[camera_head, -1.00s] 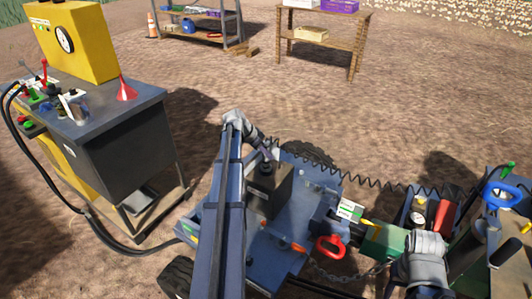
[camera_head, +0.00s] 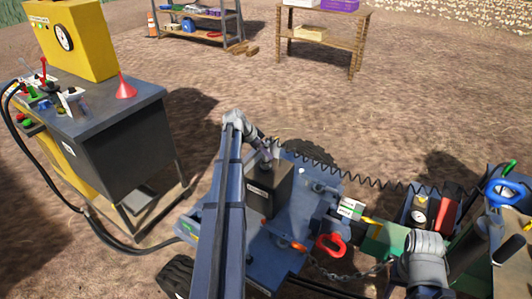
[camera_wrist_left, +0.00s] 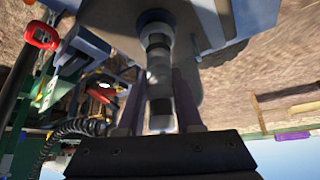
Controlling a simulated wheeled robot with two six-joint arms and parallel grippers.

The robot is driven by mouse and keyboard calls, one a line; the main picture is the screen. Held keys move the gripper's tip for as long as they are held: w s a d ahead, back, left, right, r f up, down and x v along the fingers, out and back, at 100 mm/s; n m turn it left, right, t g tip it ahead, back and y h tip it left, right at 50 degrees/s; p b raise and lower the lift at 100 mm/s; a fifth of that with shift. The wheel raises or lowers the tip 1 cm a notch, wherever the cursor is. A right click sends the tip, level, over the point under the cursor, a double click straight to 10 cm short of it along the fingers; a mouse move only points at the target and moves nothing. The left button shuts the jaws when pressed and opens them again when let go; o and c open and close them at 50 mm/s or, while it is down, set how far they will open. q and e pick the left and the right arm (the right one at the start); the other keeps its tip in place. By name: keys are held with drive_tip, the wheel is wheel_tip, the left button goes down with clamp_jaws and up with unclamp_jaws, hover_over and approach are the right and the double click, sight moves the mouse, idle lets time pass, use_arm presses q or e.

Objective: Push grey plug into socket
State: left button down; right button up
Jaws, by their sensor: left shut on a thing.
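My left gripper (camera_head: 266,158) is just over the dark box on the blue cart. In the left wrist view, its fingers (camera_wrist_left: 160,115) are shut on the grey plug (camera_wrist_left: 158,75), a banded grey and black cylinder. The plug's far end meets a dark round opening (camera_wrist_left: 155,18), seemingly the socket, in a grey-blue surface. I cannot tell how deep it sits. A grey right arm part shows at the lower right, but its fingers are not in view.
The blue cart (camera_head: 300,218) carries the dark box (camera_head: 277,192), with a red hook (camera_head: 331,246) nearby. A coiled black cable (camera_head: 365,180) runs right of the gripper. A grey bench (camera_head: 90,110) with a yellow machine (camera_head: 75,40) stands left.

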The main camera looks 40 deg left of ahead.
sight(267, 142)
use_arm(q)
drive_tip(key=shift+f+b, duration=0.8)
drive_tip(key=shift+b, duration=0.05)
drive_tip(key=shift+c, duration=0.5)
unclamp_jaws()
drive_tip(key=shift+r, duration=0.25)
wheel_tip(267, 142, up, 7)
drive_tip(key=p, duration=0.7)
drive_tip(key=shift+f, duration=0.1)
drive_tip(key=shift+f, duration=0.1)
